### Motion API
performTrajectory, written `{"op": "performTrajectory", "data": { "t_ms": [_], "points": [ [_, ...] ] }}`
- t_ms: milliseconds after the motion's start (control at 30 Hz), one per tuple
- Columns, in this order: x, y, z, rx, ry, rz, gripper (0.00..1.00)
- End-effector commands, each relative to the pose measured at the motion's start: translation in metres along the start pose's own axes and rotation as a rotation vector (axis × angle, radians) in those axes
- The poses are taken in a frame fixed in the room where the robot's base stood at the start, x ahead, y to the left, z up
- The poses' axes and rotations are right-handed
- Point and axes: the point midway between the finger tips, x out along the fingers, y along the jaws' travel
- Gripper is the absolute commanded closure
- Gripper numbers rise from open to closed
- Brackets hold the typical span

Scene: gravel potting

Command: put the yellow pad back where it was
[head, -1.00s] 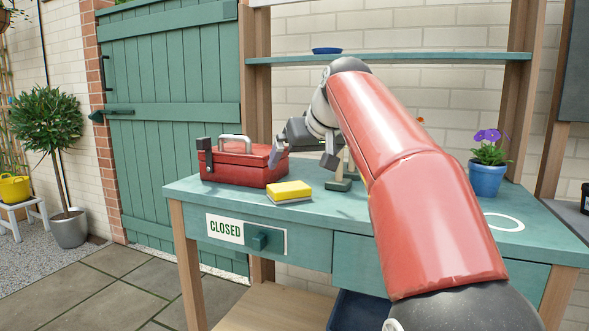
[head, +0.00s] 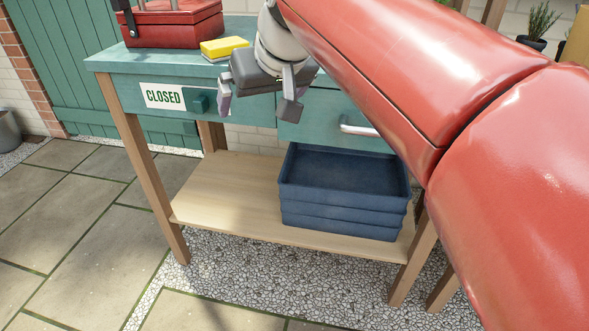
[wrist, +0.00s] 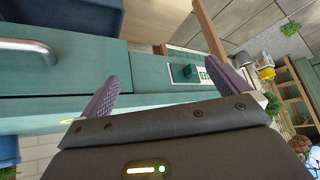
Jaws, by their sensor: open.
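The yellow pad (head: 224,47) lies on the left part of the teal bench top, in front of the red toolbox, in the head view. It has a grey underside. My gripper (head: 255,108) is open and empty, in front of the bench's drawer fronts, to the right of the pad and lower than it. In the wrist view my gripper's two fingers (wrist: 170,95) stand wide apart with nothing between them, facing the drawer fronts. The pad cannot be made out clearly in the wrist view.
The red toolbox (head: 172,24) stands on the bench behind the pad. A drawer with a CLOSED sign (head: 163,96) and a green knob (head: 199,103) is at left. A drawer with a metal handle (head: 358,129) is at right. Blue stacked trays (head: 340,200) sit on the lower shelf (head: 235,190).

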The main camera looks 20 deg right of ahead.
Motion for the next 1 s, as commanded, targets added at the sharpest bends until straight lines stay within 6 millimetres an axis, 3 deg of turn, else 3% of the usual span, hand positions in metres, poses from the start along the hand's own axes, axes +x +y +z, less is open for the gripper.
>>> {"op": "performTrajectory", "data": {
  "t_ms": [33, 200, 300, 400, 533, 1000],
  "points": [
    [0.005, -0.003, 0.037, 0.006, -0.023, 0.009, 0.0],
    [0.033, -0.005, 0.143, 0.019, -0.087, 0.046, 0.0],
    [0.047, -0.005, 0.189, 0.022, -0.114, 0.063, 0.0],
    [0.056, -0.004, 0.216, 0.022, -0.131, 0.073, 0.0],
    [0.06, -0.003, 0.23, 0.023, -0.14, 0.078, 0.0],
    [0.061, -0.003, 0.229, 0.024, -0.141, 0.078, 0.0]
  ]
}}
